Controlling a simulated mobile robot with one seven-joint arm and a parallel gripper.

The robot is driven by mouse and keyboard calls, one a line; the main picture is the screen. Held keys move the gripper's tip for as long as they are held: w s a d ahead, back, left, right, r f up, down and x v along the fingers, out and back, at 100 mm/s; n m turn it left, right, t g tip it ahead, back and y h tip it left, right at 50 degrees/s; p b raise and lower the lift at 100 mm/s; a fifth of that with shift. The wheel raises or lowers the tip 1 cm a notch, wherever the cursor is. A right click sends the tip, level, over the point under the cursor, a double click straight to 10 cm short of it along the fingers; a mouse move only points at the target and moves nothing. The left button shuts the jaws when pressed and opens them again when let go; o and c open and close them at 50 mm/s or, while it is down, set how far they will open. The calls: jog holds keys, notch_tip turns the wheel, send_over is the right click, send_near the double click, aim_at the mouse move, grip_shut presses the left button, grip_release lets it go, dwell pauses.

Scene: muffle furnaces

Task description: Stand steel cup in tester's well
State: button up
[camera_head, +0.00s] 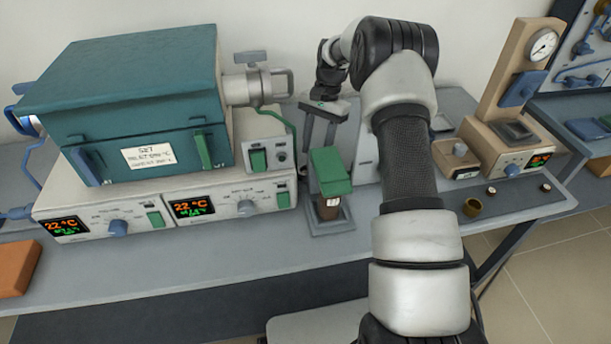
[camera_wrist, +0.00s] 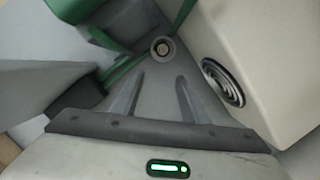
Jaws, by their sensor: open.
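A small round steel-coloured cup (camera_wrist: 163,48) with a dark centre stands on a grey surface in the wrist view. It lies beyond the tips of my gripper (camera_wrist: 160,82), roughly in line with the gap between the fingers. The fingers are apart and empty. In the head view my gripper (camera_head: 319,138) points down behind the green-topped stand (camera_head: 331,172), and I cannot make out the cup there. A beige device with a dial gauge and a lit display (camera_head: 512,150) at the right may be the tester. Its well is not clearly visible.
A teal furnace (camera_head: 130,100) on white control units (camera_head: 130,215) fills the left. A cream housing with dark rings (camera_wrist: 225,82) stands close at right in the wrist view.

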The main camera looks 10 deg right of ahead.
aim_at(305, 173)
jog(key=s+a, duration=0.3)
jog(key=shift+s+a+f+b, duration=0.1)
jog(key=shift+s+a+b, duration=0.05)
jog(key=shift+s+b, duration=0.15)
jog(key=shift+w+b+x, duration=0.15)
jog(key=shift+b+x, duration=0.05)
jog(key=shift+x, duration=0.45)
jog(key=shift+w+b+x, duration=0.1)
jog(key=shift+b+x, duration=0.05)
jog(key=shift+x, duration=0.55)
jog(key=c, duration=0.9)
jog(key=shift+c, duration=0.2)
